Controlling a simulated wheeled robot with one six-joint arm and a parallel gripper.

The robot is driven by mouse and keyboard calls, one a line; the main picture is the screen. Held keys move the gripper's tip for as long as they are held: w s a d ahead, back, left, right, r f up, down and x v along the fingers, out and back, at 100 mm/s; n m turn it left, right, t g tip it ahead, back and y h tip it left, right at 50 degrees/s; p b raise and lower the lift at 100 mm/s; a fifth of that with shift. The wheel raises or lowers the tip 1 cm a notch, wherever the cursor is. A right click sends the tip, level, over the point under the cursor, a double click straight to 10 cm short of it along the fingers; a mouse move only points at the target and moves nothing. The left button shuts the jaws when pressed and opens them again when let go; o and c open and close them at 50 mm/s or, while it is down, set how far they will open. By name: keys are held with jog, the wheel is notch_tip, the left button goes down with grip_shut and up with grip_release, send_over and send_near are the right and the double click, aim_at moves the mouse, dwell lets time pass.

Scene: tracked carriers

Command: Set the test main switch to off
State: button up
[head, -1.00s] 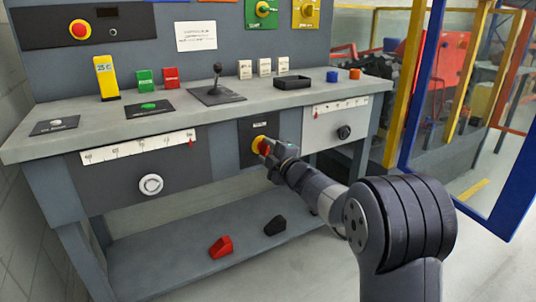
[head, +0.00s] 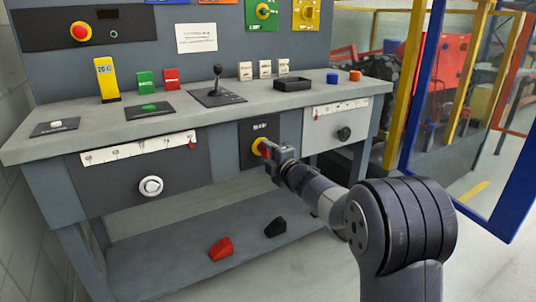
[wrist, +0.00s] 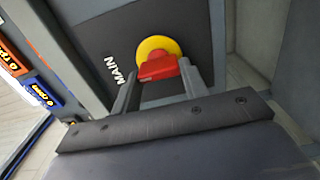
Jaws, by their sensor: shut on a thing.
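The main switch is a red handle (wrist: 158,68) on a round yellow base (wrist: 157,47), set in a dark panel (head: 247,157) on the bench front. White MAIN lettering (wrist: 117,69) stands beside it in the wrist view. My gripper (head: 271,151) is at the switch, shut on the red handle. In the wrist view the two fingers (wrist: 161,82) lie on either side of the handle, and the hand's edge fills the bottom. In the head view the gripper partly hides the handle, so its exact angle is hard to read there.
The bench top (head: 200,125) above carries a lever (head: 217,80), a black tray (head: 292,85) and several blocks. A red wedge (head: 221,248) and a black one (head: 275,227) lie on the lower shelf. A blue-framed gate (head: 420,90) stands at right.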

jog(key=o, duration=1)
jog(key=shift+s, duration=0.1)
jog(key=p+v, duration=0.2)
jog(key=v, duration=0.8)
jog(key=shift+s+d, duration=0.3)
jog(key=b+x, duration=0.2)
jog(key=x, duration=0.9)
